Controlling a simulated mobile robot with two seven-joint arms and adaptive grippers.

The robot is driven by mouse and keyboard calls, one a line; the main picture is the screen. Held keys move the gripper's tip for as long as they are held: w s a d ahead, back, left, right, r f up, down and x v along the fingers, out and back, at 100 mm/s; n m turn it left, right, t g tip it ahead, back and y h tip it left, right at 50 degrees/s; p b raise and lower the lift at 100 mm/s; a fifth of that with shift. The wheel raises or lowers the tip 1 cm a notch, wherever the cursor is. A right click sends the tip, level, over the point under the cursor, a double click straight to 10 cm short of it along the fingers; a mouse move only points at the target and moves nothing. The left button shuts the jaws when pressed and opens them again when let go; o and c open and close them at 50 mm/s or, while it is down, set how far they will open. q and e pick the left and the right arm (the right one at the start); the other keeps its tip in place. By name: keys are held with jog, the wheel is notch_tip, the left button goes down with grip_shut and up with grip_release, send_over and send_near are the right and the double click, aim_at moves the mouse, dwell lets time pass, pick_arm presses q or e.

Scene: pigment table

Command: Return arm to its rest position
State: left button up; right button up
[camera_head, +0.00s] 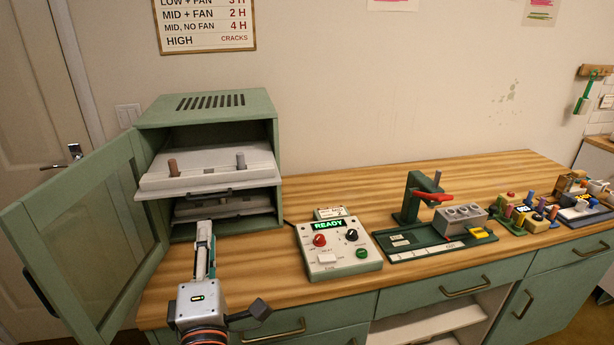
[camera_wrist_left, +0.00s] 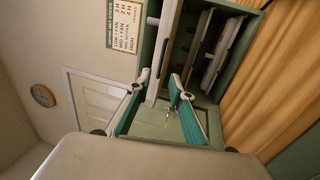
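My left gripper (camera_head: 205,232) is in front of the green drying cabinet (camera_head: 205,105), above the left end of the wooden counter. It points toward the cabinet's lower shelf. In the left wrist view its two fingers (camera_wrist_left: 159,88) stand apart with nothing held between them. The cabinet's glazed door (camera_head: 80,235) is swung wide open to the left of my arm. An upper tray (camera_head: 205,180) is pulled part way out and bears two pigment sticks, one brown (camera_head: 173,167) and one greyish (camera_head: 240,161). My right gripper is out of view.
A control box (camera_head: 338,260) with a lit READY display stands right of my arm. Further right are a green press (camera_head: 420,200) with a red lever, a grey mould block (camera_head: 460,220) and several coloured sticks and blocks. The counter's back middle (camera_head: 335,190) is clear.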

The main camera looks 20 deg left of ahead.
pick_arm(q)
jog(key=d+m+t+h, duration=0.5)
jog(key=d+m, duration=0.2)
jog(key=m, duration=0.3)
jog(key=d+f+m+g+h, duration=0.1)
jog(key=d+f+m+h, duration=0.35)
jog(key=f+m, duration=0.2)
jog(key=d+f+m+g+h, duration=0.2)
jog(key=d+f+m+h, duration=0.3)
jog(key=f, duration=0.3)
jog(key=s+a+f+m+g, duration=0.1)
jog(key=s+f+m+g, duration=0.1)
jog(key=f, duration=0.6)
jog(key=s+a+f+m+g+y, duration=0.1)
jog(key=s+f+m+g, duration=0.1)
jog(key=f, duration=0.7)
jog(key=s+a+f+m+g, duration=0.2)
jog(key=s+f+m+g, duration=0.1)
jog(key=f, duration=0.6)
jog(key=shift+s+f+g, duration=0.25)
jog(key=shift+s+g, duration=0.45)
jog(key=shift+g, duration=0.1)
